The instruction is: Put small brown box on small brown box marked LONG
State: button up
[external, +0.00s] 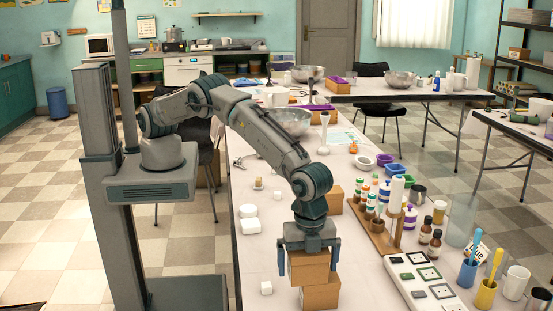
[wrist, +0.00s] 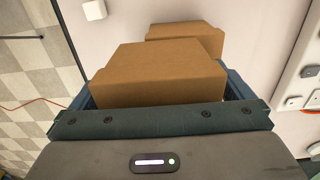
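My gripper (external: 308,250) points down over the near part of the long table. Its fingers are shut on a small brown box (external: 307,270), which fills the lower middle of the wrist view (wrist: 160,75). A second small brown box (external: 322,296) stands on the table just below and a little right of the held one. In the wrist view it shows partly hidden behind the held box (wrist: 190,35). I cannot tell if the two boxes touch. Another brown box (external: 335,200) stands farther back. No LONG marking is readable on any box.
A wooden rack with bottles (external: 375,228) and a white switch panel (external: 425,280) stand to the right. More white blocks (external: 250,226) lie back left. The table's left edge is close.

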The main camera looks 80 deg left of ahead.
notch_tip(320, 180, up, 12)
jog(key=shift+r+b, duration=0.15)
jog(key=shift+b, duration=0.85)
jog(key=shift+w+a+r, duration=0.15)
jog(key=shift+a+r, duration=0.05)
jog(key=w+a+r+n, duration=0.3)
jog(key=a+r, duration=0.3)
jog(key=a, duration=0.5)
jog(key=w+a+r+n, duration=0.3)
jog(key=w+a+r, duration=0.15)
jog(key=a, duration=0.65)
jog(key=s+a+r+n+t, duration=0.1)
jog(key=s+a+r+n, duration=0.15)
jog(key=a, duration=0.55)
jog(key=s+a+r+n+t, duration=0.1)
jog(key=s+a+r+n, duration=0.15)
jog(key=a, duration=0.65)
jog(key=s+a+f+n, duration=0.3)
jog(key=s+a, duration=0.5)
jog(key=s, duration=0.1)
jog(key=s+a+f+n+t, duration=0.1)
jog(key=s+a+f+n, duration=0.2)
jog(key=s+a, duration=0.5)
jog(key=shift+s+a+n, duration=0.35)
jog(key=shift+s+n, duration=0.25)
jog(key=shift+s, duration=0.4)
